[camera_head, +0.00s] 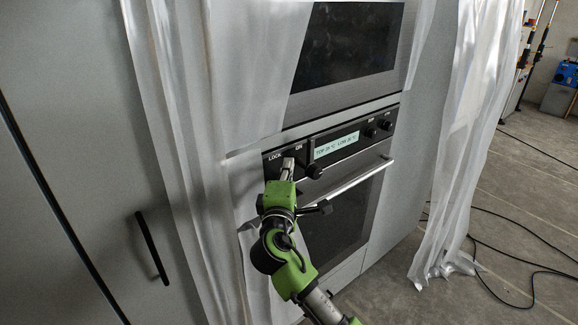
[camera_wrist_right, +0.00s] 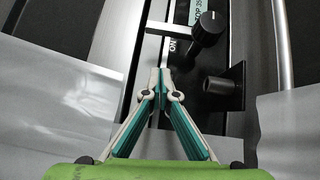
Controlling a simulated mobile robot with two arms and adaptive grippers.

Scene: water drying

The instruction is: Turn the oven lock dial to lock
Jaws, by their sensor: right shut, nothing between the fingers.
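The oven (camera_head: 345,205) is built into a grey cabinet, with a black control panel along its top. The LOCK label (camera_head: 275,157) and the ON label (camera_head: 298,147) are at the panel's left end. My right gripper (camera_head: 288,163) is shut and empty, its tips at the panel just below and between these labels. The lock dial is not clearly visible behind the fingers, and contact cannot be told. In the wrist view the shut right fingertips (camera_wrist_right: 160,73) are in front of the panel, beside a partly covered ON label (camera_wrist_right: 173,46). My left gripper is out of view.
A black knob (camera_head: 314,171) sits right of the fingertips, also in the wrist view (camera_wrist_right: 208,29). The display (camera_head: 336,145) and two more knobs are further right. The metal oven handle (camera_head: 360,178) sticks out below. Translucent plastic sheets (camera_head: 455,150) hang on both sides.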

